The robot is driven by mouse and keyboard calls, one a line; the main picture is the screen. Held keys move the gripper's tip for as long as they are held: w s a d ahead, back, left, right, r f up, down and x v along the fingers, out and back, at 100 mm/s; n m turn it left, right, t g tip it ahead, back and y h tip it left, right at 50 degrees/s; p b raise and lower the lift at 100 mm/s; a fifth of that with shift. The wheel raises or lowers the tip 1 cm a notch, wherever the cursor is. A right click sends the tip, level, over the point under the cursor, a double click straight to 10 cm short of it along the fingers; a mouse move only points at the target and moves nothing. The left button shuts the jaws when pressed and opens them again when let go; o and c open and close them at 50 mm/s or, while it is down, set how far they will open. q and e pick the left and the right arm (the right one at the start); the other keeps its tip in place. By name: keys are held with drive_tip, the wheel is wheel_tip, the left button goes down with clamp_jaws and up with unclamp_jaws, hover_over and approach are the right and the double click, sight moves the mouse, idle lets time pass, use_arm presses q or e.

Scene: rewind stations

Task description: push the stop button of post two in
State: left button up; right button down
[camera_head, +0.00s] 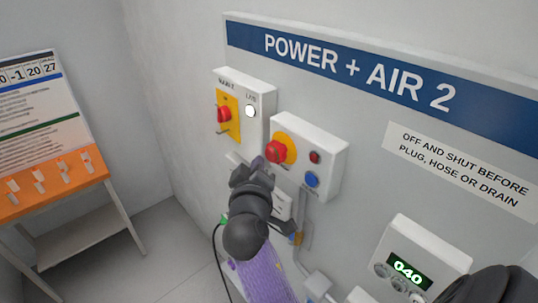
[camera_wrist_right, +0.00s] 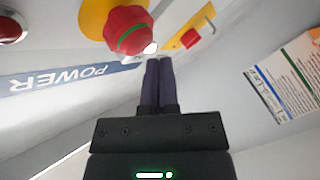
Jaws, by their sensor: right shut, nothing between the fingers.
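The red stop button (camera_head: 275,151) sits on a round yellow collar on a white box (camera_head: 322,152) under the "POWER + AIR 2" sign. My left gripper is not in view.
A main switch (camera_head: 224,115) with a red handle on a yellow plate is up and left. A red lamp (camera_head: 314,157) and blue button (camera_head: 312,179) are right of the stop button. A display box (camera_head: 418,253) is lower right. An orange-topped bench (camera_head: 50,190) stands left.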

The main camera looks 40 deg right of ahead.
drive_tip(key=shift+d, duration=0.15)
idle(0.7)
drive_tip(key=shift+d, duration=0.3)
drive_tip(key=shift+d+p, duration=0.45)
drive_tip(key=shift+d, duration=0.1)
idle(0.8)
drive_tip(key=shift+a, duration=0.1)
drive_tip(key=shift+a+b, duration=0.3)
drive_tip(key=shift+a, duration=0.5)
